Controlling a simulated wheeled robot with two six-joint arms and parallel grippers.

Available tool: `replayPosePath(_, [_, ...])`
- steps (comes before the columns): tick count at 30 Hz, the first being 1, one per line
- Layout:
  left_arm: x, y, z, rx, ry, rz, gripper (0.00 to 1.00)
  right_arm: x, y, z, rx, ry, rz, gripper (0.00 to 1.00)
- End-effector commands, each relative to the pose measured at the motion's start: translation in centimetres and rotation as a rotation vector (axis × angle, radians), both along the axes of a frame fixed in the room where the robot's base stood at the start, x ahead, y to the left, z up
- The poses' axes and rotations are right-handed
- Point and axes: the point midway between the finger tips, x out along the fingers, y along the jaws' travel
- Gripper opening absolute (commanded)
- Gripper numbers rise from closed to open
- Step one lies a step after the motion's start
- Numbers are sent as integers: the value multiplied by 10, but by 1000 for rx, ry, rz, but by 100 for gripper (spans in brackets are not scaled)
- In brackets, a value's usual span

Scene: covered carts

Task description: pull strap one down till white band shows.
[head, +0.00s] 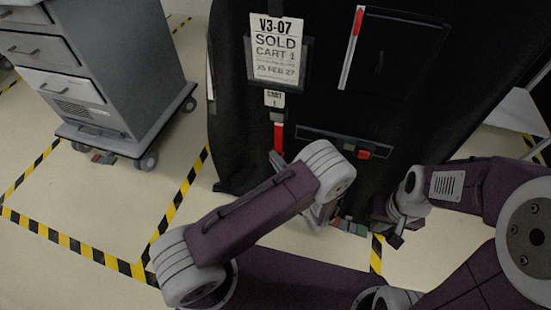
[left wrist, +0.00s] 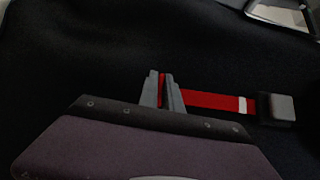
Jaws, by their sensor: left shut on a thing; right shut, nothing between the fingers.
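A red strap (head: 278,137), below a tag marked 1 (head: 274,98), hangs on the front of the black covered cart (head: 230,100). My left gripper (head: 277,157) is shut on the strap; its fingers also show in the left wrist view (left wrist: 163,90). There the red strap (left wrist: 208,99) runs taut from the fingers to a grey buckle (left wrist: 276,109). A white band (left wrist: 243,104) shows across the strap beside the buckle. My right gripper (head: 396,238) is shut and empty, low at the right, apart from the strap.
A sign reading "SOLD CART 1" (head: 277,50) is above the strap. A red and white strip (head: 351,48) is to its right. A grey drawer cart (head: 110,60) stands at the left. Yellow-black tape (head: 75,243) marks open floor.

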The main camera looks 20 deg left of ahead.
Motion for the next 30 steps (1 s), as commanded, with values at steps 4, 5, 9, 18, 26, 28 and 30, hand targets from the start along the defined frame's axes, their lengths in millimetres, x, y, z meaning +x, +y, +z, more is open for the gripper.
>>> replayPosePath(4, [-1, 0, -3, -1, 7, -1, 31, 0, 0, 0, 0, 0, 0, 0])
replayPosePath(5, [-1, 0, -2, -2, 6, -1, 31, 0, 0, 0, 0, 0, 0, 0])
replayPosePath(9, [-1, 0, -2, -1, 4, -1, 31, 0, 0, 0, 0, 0, 0, 0])
replayPosePath(18, [-20, -20, 8, -1, 4, -7, 31, 0, 0, 16, 0, 0, 0, 0])
replayPosePath(26, [-58, -55, 12, -1, 4, -5, 31, 0, 0, 32, 0, 0, 0, 0])
replayPosePath(28, [-63, -60, 12, 0, 4, -3, 31, 0, 0, 33, 0, 0, 0, 0])
replayPosePath(30, [-65, -62, 12, -1, 5, -2, 31, 0, 0, 33, 0, 0, 0, 0])
